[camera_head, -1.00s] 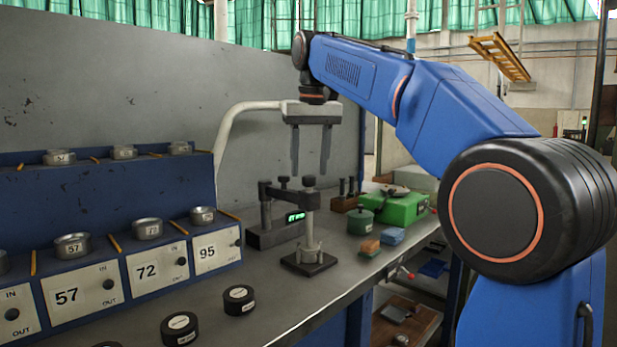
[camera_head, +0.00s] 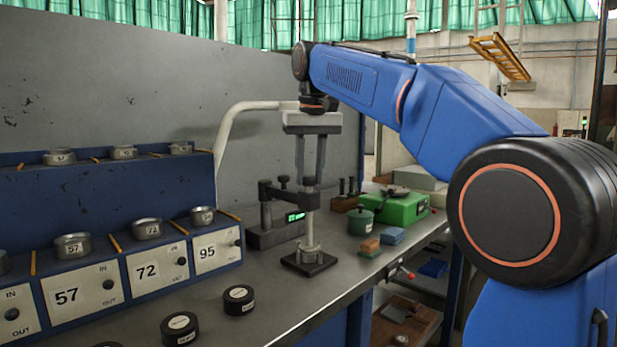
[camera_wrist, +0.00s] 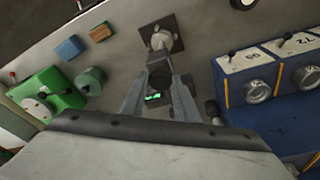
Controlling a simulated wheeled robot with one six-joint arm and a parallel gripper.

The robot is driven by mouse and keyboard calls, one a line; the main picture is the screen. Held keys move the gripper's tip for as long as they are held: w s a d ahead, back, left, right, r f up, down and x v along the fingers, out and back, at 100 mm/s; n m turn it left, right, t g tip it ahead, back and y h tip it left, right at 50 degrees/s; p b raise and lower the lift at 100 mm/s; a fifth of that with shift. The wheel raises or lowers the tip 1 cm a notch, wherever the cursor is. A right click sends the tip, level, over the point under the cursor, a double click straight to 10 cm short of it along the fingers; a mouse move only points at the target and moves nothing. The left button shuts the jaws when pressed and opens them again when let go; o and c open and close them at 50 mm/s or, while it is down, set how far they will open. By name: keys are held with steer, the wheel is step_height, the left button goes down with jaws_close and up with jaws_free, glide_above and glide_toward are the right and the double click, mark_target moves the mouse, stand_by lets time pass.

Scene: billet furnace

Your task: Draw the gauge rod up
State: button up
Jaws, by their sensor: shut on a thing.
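The gauge stands on the bench, with a dark stand (camera_head: 267,236), a green lit readout (camera_head: 295,217) and a side arm. The gauge rod (camera_head: 310,200) runs upright through the end of this arm, above a pale post on a black square base (camera_head: 309,264). My gripper (camera_head: 310,177) points straight down and is shut on the dark top of the gauge rod. In the wrist view the two fingers of my gripper (camera_wrist: 160,82) close in on the rod's round dark top (camera_wrist: 159,74). The fingers partly hide the contact.
Numbered bins with cups (camera_head: 73,246) line the left. Black round pieces (camera_head: 239,299) lie at the front. A green box (camera_head: 404,208), a green pot (camera_head: 361,222) and small blocks (camera_head: 391,236) stand to the right. A pale curved pipe (camera_head: 226,130) rises behind.

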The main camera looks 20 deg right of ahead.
steer(key=shift+r, duration=4.35)
steer(key=o, duration=0.9)
steer(key=shift+c, duration=0.2)
